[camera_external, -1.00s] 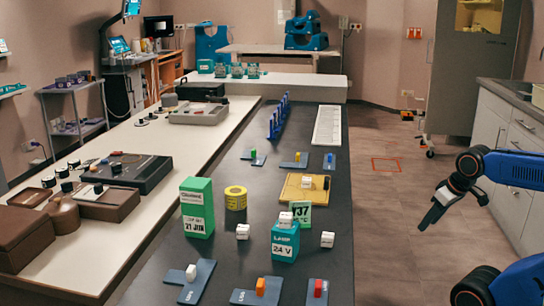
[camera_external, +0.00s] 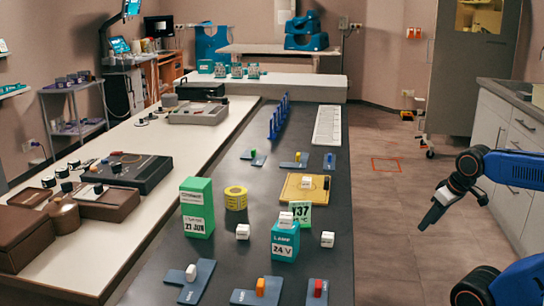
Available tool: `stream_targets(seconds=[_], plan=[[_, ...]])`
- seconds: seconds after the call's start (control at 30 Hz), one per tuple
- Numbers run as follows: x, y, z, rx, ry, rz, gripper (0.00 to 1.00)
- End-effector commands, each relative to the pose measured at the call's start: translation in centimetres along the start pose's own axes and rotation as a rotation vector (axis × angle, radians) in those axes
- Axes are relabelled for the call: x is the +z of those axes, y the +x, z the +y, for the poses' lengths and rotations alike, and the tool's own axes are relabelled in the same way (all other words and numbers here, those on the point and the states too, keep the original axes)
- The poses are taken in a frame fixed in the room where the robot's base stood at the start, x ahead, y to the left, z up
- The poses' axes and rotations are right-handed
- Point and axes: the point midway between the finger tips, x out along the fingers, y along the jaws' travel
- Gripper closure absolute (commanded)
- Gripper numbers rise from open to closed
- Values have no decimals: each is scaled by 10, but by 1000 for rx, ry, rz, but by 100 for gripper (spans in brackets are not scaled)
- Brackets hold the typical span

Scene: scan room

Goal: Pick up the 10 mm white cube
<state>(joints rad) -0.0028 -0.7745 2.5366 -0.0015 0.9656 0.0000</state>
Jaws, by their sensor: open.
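Several small white cubes are on the dark bench; their sizes and markings are too small to read, so I cannot tell which is the 10 mm one. One white cube (camera_external: 243,232) stands right of the green box, and another (camera_external: 327,239) right of the teal lamp box. One white cube (camera_external: 286,219) sits on the lamp box. One white cube (camera_external: 307,182) is on the yellow tray, and one (camera_external: 191,272) on a blue-grey plate at the front left. My gripper (camera_external: 423,228) is open and empty over the floor, right of the bench, apart from every cube.
The dark bench (camera_external: 340,210) also bears a green box (camera_external: 197,208), a yellow tape roll (camera_external: 236,198), a teal lamp box (camera_external: 285,243), a green number card (camera_external: 302,216) and a yellow tray (camera_external: 293,190). Orange (camera_external: 260,286) and red (camera_external: 318,288) blocks stand in front.

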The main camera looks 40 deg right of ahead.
Motion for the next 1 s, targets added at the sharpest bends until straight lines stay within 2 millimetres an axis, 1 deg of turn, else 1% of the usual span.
stream_targets(seconds=[0.17,0.23,0.5,0.63,0.77,1.0], plan=[[0,0,0,0,0,0,59],[0,0,0,0,0,0,55],[0,0,0,-1,-1,0,55],[-8,-5,-6,-9,-20,-1,55],[-26,-17,-22,-30,-65,-4,55],[-64,-46,-64,-76,-171,-11,55]])
